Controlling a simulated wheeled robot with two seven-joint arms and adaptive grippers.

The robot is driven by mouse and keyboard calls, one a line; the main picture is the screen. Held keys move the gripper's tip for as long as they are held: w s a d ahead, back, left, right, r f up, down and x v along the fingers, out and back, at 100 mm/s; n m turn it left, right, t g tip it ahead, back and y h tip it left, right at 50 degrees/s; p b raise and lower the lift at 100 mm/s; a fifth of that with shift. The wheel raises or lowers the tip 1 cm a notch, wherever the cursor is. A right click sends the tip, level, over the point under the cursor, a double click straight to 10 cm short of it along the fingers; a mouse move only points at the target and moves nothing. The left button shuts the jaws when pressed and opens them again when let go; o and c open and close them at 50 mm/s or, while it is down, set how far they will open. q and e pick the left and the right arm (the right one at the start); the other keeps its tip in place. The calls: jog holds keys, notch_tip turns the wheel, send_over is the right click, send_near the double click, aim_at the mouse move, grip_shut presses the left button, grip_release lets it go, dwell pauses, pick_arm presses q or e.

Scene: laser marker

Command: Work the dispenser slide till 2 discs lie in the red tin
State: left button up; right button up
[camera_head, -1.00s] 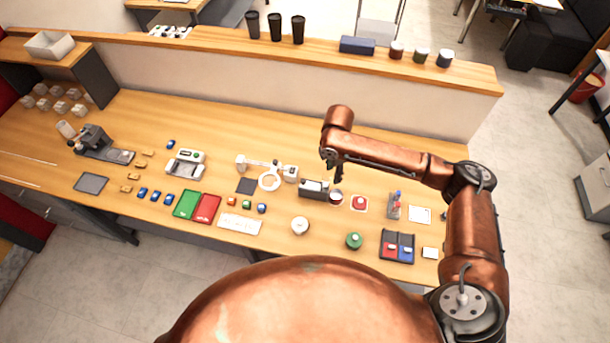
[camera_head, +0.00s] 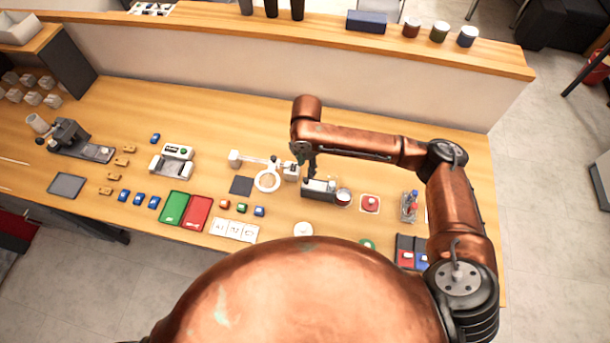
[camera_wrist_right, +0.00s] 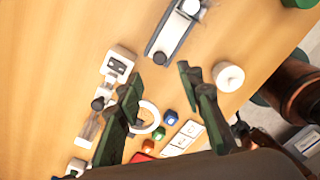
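The dispenser (camera_head: 318,188) is a low grey and dark block on the table, right of the middle. Its grey body (camera_wrist_right: 172,35) with a dark round knob at the near end shows at the top of the wrist view. My right gripper (camera_head: 311,172) hangs above the dispenser's left end. In the wrist view its fingers (camera_wrist_right: 158,78) are spread apart with nothing between them. My left gripper is not in view.
A white ring stand (camera_head: 267,181) is just left of the dispenser. A red button on a pale plate (camera_head: 369,203) is to its right. A white round piece (camera_head: 303,229) lies in front. Green and red trays (camera_head: 197,212) lie further left. A raised shelf (camera_head: 330,42) runs behind.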

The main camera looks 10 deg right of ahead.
aim_at(306, 179)
notch_tip(306, 179, down, 3)
jog(key=shift+f, duration=0.1)
notch_tip(306, 179, down, 4)
jog(key=shift+d+r+p, duration=0.1)
jog(key=shift+r+p, duration=0.15)
jog(key=shift+p, duration=0.1)
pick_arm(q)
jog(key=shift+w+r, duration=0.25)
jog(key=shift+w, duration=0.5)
pick_arm(e)
jog(key=shift+f, duration=0.6)
jog(key=shift+c, duration=0.6)
grip_shut()
